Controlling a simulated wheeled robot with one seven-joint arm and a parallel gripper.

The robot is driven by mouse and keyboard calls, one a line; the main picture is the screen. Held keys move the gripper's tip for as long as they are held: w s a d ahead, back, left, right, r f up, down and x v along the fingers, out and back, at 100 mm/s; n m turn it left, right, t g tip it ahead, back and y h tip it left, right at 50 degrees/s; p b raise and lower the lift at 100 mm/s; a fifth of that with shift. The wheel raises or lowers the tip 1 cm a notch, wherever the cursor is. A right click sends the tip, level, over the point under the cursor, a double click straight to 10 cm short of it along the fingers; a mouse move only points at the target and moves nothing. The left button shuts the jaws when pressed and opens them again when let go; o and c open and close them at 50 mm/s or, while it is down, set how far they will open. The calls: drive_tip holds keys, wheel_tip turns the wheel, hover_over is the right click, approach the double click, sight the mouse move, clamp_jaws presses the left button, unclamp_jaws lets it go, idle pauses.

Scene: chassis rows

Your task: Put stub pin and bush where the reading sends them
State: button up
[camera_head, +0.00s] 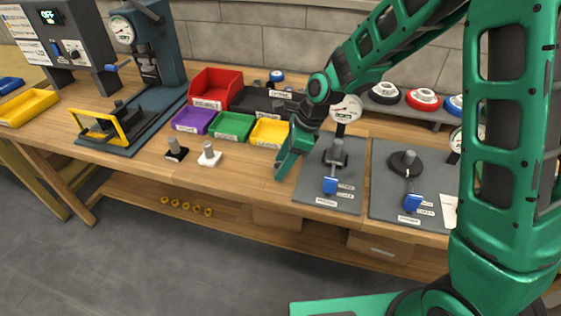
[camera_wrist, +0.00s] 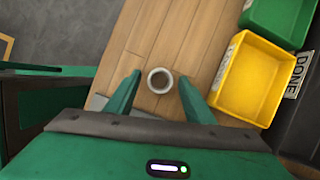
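A small grey ring, which looks like the bush (camera_wrist: 160,80), stands on the wooden bench in the wrist view. My gripper (camera_wrist: 160,78) is open, with one finger on each side of the ring and a gap visible on both sides. In the head view my gripper (camera_head: 283,165) is low over the bench, right of the yellow bin (camera_head: 270,133); I cannot make out the ring there. I cannot tell whether either is the stub pin.
Red (camera_head: 214,88), black (camera_head: 262,101), purple (camera_head: 194,120) and green (camera_head: 232,126) bins stand behind. Two grey plates (camera_head: 318,185) with blue-handled fixtures lie right. A dial gauge (camera_head: 345,108) stands behind them; its reading is too small. A press (camera_head: 150,50) stands left.

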drive_tip(key=shift+r, duration=0.15)
drive_tip(key=v, duration=1.2)
